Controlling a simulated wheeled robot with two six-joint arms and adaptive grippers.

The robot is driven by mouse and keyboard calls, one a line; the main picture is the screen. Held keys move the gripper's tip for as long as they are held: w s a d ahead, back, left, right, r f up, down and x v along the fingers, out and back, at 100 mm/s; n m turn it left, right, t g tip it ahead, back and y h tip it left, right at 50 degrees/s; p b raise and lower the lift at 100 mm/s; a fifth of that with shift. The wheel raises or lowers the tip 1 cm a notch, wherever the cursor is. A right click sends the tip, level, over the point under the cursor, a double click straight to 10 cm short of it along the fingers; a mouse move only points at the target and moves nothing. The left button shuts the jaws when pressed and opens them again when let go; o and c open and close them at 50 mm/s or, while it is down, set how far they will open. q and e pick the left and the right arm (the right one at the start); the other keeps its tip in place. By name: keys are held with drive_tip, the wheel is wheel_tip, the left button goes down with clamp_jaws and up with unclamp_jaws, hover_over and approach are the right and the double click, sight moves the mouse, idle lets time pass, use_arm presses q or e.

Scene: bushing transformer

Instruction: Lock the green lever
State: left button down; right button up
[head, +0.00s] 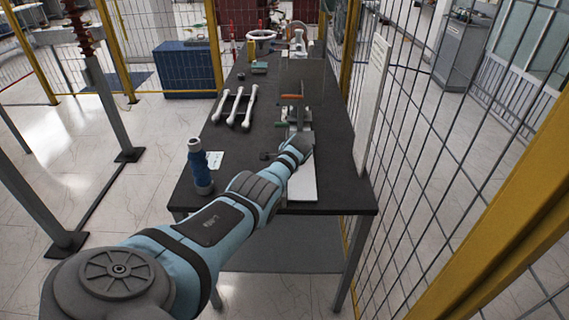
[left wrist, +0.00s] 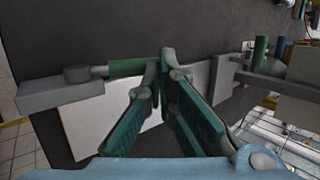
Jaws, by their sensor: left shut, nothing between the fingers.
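The green lever (left wrist: 133,67) shows in the left wrist view as a green cylindrical grip on a grey arm, lying roughly sideways. My left gripper (left wrist: 165,54) is shut with nothing between its fingers. Its fingertips are at the right end of the green grip; I cannot tell whether they touch it. In the head view my left arm reaches over the table, and its gripper (head: 299,142) is close to the fixture with an orange-red part (head: 292,97). The lever is too small to make out clearly there. My right gripper is not in view.
A white plate (head: 303,185) lies under my arm. A wire-mesh fence (head: 410,150) runs along the right side.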

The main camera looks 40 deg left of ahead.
use_arm(q)
drive_tip(key=s+d+r+p, duration=0.1)
drive_tip(key=d+r+p, duration=0.1)
drive_tip(key=r, duration=0.4)
drive_tip(key=d+r+p, duration=0.3)
drive_tip(key=r+p, duration=0.1)
drive_tip(key=r, duration=0.3)
drive_tip(key=shift+s+d, duration=0.15)
drive_tip(key=shift+s, duration=0.2)
drive_tip(key=shift+f, duration=0.15)
